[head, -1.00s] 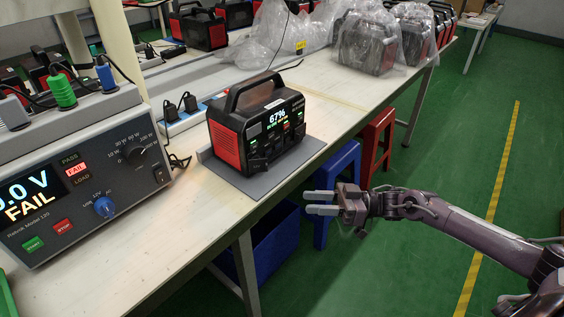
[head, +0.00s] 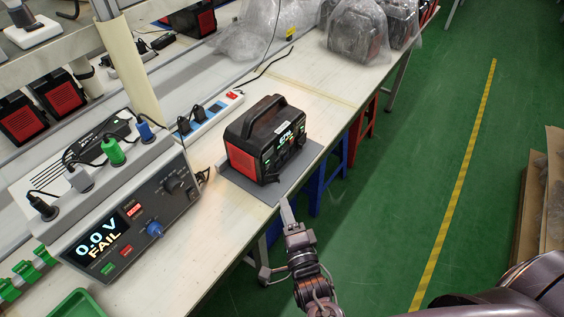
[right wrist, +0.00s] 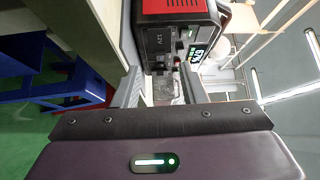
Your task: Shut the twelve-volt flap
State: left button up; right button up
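The black and red power station (head: 268,140) stands on a grey mat (head: 240,187) on the bench, with its lit display and port panel facing right. The right wrist view shows its front panel (right wrist: 178,45) beyond the fingers. A small translucent grey piece, seemingly the twelve-volt flap (right wrist: 166,90), juts from the panel between the fingertips; I cannot tell its exact angle. My right gripper (head: 287,208) is just in front of the station at the bench edge. In the right wrist view my right gripper (right wrist: 163,92) is open, its fingers apart, with no grip visible. My left gripper is not in view.
A tester (head: 130,225) reading 0.0 V and FAIL stands on the left of the bench. A white power strip (head: 215,112) lies behind the station. Bagged stations (head: 357,35) stand farther back. Blue and red stools are under the bench edge.

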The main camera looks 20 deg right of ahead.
aim_at(279, 182)
jog(key=shift+m+h, duration=0.6)
jog(key=shift+w+d+r+p, duration=0.1)
jog(key=shift+w+d+p, duration=0.1)
jog(key=shift+w, duration=1.05)
jog(key=shift+w+d+r+p, duration=0.1)
jog(key=shift+w+p, duration=0.15)
jog(key=shift+w, duration=0.95)
jog(key=shift+w+d+p, duration=0.15)
jog(key=shift+w+p, duration=0.05)
jog(key=shift+w, duration=1.05)
grip_shut()
